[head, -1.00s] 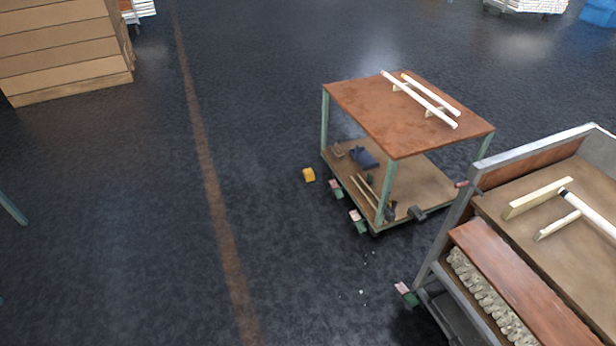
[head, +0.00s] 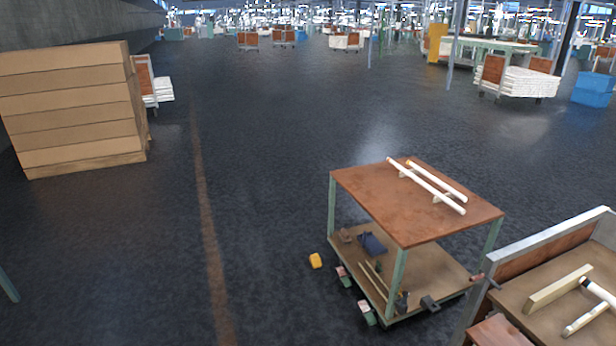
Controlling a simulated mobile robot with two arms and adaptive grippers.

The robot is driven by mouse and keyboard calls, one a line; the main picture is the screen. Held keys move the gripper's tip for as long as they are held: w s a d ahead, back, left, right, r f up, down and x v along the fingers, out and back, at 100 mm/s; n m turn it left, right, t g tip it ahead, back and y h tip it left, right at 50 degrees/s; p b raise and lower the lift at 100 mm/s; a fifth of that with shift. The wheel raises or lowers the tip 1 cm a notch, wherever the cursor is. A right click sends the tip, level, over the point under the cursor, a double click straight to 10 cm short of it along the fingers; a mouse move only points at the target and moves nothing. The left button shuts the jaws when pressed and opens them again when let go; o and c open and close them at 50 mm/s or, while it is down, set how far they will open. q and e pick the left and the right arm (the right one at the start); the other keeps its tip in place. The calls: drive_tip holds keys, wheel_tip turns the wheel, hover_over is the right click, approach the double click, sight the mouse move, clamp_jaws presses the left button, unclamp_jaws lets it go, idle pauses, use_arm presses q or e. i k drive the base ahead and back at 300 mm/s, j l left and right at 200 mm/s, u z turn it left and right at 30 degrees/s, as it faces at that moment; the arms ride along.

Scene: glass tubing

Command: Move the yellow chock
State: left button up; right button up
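The yellow chock (head: 316,261) is a small yellow block on the dark floor in the head view. It lies just left of the near-left side of a two-level cart (head: 420,222), close to the cart's casters (head: 344,276). A small gap of floor shows between the chock and the nearest caster. Neither of my grippers is in view.
The cart carries white tubes (head: 428,187) on top and tools on its lower shelf. A second cart (head: 545,262) stands at the lower right. Stacked boxes (head: 75,108) stand at the left. The floor left of the chock is clear.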

sight(314, 260)
drive_tip(key=i+u, duration=0.4)
drive_tip(key=i, duration=1.5)
